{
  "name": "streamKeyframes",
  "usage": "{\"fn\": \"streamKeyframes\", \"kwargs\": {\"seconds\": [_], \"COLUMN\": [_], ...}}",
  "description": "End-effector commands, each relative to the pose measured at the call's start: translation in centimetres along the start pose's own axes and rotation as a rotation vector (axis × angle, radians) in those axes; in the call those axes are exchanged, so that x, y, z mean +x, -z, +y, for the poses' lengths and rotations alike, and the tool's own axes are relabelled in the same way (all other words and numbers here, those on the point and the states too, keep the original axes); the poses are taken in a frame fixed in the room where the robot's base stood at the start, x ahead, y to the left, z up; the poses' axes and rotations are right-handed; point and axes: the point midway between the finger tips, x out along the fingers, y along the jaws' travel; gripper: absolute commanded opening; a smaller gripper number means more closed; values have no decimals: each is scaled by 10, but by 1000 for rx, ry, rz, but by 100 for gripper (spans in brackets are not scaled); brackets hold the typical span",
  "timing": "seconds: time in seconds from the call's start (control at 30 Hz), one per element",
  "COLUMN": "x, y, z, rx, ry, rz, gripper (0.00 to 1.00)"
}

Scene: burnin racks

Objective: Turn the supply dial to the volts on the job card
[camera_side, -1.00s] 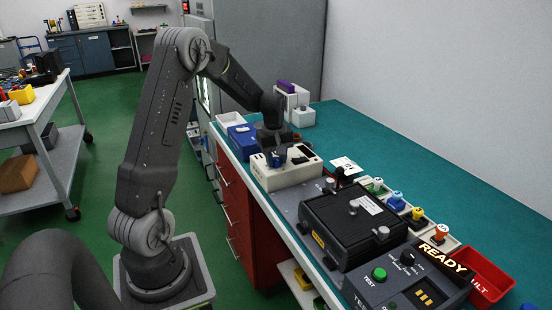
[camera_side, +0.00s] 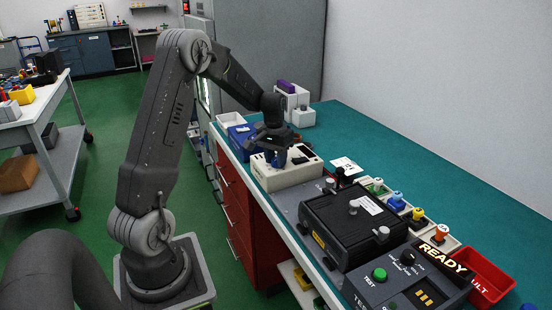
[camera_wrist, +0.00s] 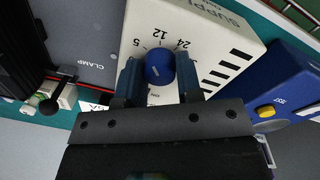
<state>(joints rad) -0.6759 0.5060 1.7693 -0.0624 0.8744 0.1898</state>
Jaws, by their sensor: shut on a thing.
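The supply unit (camera_side: 285,178) is a cream box on the teal bench, and it fills the middle of the wrist view. Its round blue dial (camera_wrist: 159,66) sits among the printed marks 5, 12 and 24. My gripper (camera_wrist: 158,77) is shut on the dial, one finger on each side. In the side view my gripper (camera_side: 276,157) is over the supply's top and the dial is mostly hidden by it. The dial's pale pointer mark is too small to read surely. A white card (camera_side: 346,165) lies on the bench behind the supply; its print is too small to read.
A black clamp fixture (camera_side: 345,228) stands right of the supply, before a test panel (camera_side: 405,280) with a lit READY sign. Several colored parts sit in holders behind it. A red bin (camera_side: 487,277) is at the far right. A blue box (camera_side: 240,138) stands left of the supply.

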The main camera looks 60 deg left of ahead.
Motion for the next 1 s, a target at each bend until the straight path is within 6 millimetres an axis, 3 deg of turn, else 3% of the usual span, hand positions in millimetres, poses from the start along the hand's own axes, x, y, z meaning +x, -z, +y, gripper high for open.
{"fn": "streamKeyframes", "kwargs": {"seconds": [0.4,1.0], "x": [-1,-1], "y": [0,0], "z": [0,0], "rx": [262,331], "ry": [0,0], "rz": [-13,-17], "gripper": [9,9]}}
